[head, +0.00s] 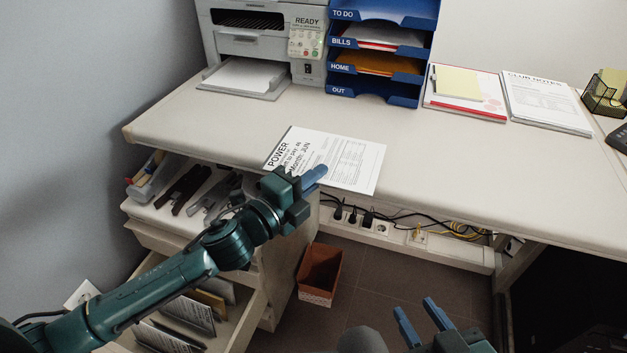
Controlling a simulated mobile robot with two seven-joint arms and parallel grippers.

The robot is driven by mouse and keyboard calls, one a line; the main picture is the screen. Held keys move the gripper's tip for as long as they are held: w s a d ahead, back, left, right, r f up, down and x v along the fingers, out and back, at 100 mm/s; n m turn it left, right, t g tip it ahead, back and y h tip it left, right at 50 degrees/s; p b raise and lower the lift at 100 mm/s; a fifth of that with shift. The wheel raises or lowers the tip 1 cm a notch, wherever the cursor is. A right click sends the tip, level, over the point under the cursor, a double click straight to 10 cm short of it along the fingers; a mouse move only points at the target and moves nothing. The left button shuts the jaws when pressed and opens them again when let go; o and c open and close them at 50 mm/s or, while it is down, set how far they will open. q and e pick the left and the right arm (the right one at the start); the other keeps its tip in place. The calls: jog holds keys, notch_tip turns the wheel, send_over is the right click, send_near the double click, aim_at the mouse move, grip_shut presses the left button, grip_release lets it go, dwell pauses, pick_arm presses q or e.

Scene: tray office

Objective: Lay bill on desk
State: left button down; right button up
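The bill (352,160) is a white printed sheet headed POWER. It lies flat, at or just above the desk (480,165), along its front edge. My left gripper (314,177) is at the sheet's near edge, its blue fingers overlapping the lower part of the page. The fingers look close together from this angle, and whether they pinch the paper is hidden. My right gripper (421,319) is low in front of the desk, over the floor, with its two blue fingers apart and nothing between them.
A printer (225,45) and a blue tray stack (384,12), with papers in BILLS and HOME, stand at the back. Notes (545,100) and a pad lie right of it. Open drawers (165,215) are at left below, a brown bin (320,272) on the floor. The desk's middle is clear.

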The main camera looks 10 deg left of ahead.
pick_arm(q)
jog(key=shift+w+d+f+b, duration=0.2)
jog(key=shift+w+f+b, duration=0.6)
jog(key=shift+f+b, duration=0.25)
jog(key=shift+w+d+f+b, duration=0.15)
jog(key=shift+w+f+b, duration=0.65)
jog(key=shift+f, duration=0.35)
pick_arm(e)
jog(key=shift+w+a+f+n+t+y, duration=0.1)
jog(key=shift+w+a+n+t+y, duration=0.2)
jog(key=shift+t, duration=0.35)
jog(key=shift+w+a+f+n+t+y, duration=0.15)
jog(key=shift+w+n+t+y, duration=0.25)
jog(key=shift+t, duration=0.25)
